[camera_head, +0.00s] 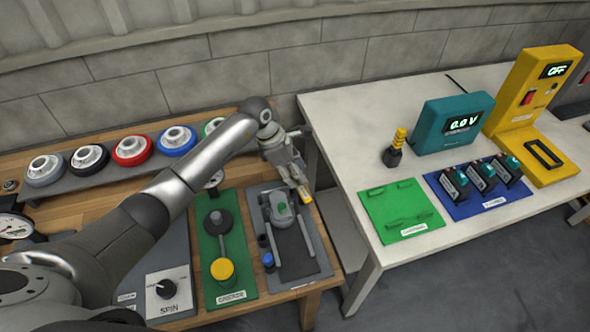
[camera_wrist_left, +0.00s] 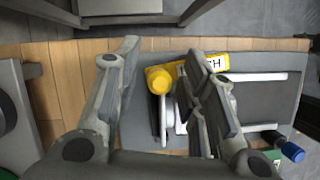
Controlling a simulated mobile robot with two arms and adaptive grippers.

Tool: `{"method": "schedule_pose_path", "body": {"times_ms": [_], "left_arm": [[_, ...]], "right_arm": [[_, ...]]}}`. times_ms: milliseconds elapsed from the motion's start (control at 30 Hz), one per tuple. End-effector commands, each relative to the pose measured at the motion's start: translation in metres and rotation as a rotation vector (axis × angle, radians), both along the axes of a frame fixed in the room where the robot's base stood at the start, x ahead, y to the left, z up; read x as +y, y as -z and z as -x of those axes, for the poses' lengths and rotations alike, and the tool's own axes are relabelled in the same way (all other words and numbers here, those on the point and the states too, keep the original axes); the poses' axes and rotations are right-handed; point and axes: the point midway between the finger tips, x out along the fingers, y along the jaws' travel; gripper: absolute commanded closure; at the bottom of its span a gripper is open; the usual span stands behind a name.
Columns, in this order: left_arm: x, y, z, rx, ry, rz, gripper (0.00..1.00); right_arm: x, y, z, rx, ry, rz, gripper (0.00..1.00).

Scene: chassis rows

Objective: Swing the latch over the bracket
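My left gripper (camera_head: 301,188) reaches over the far right part of a grey panel (camera_head: 318,243) at the right end of the wooden bench. In the left wrist view its two fingers are spread, on either side of a yellow knob (camera_wrist_left: 158,79). The knob sits at the end of a pale bar (camera_wrist_left: 163,121), apparently the latch; I see a gap at the left finger and cannot tell contact at the right one. A yellow label ending in "H" (camera_wrist_left: 214,63) is partly hidden by the right finger. I cannot single out the bracket. My right gripper is not in view.
A white table (camera_head: 340,110) with meters stands to the right, across a gap.

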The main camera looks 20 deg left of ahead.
Motion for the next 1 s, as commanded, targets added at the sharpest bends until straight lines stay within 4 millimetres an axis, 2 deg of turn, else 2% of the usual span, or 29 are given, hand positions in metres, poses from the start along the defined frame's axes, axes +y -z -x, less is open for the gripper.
{"method": "schedule_pose_path", "body": {"times_ms": [100, 400, 767, 1000], "left_arm": [[0.0001, 0.0, 0.0, 0.0, 0.0, 0.0, 0.63], [0.0001, -0.0004, 0.0001, 0.0, 0.0, 0.0, 1.0], [0.0023, -0.0004, 0.0013, -0.002, -0.042, -0.002, 1.0], [0.0065, -0.0005, 0.0066, -0.002, -0.183, -0.002, 1.0]], "right_arm": [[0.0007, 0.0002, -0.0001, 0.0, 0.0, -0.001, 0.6], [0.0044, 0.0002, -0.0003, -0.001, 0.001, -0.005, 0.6], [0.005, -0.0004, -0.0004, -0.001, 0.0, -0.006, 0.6], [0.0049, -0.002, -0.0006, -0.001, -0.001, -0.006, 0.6]]}}
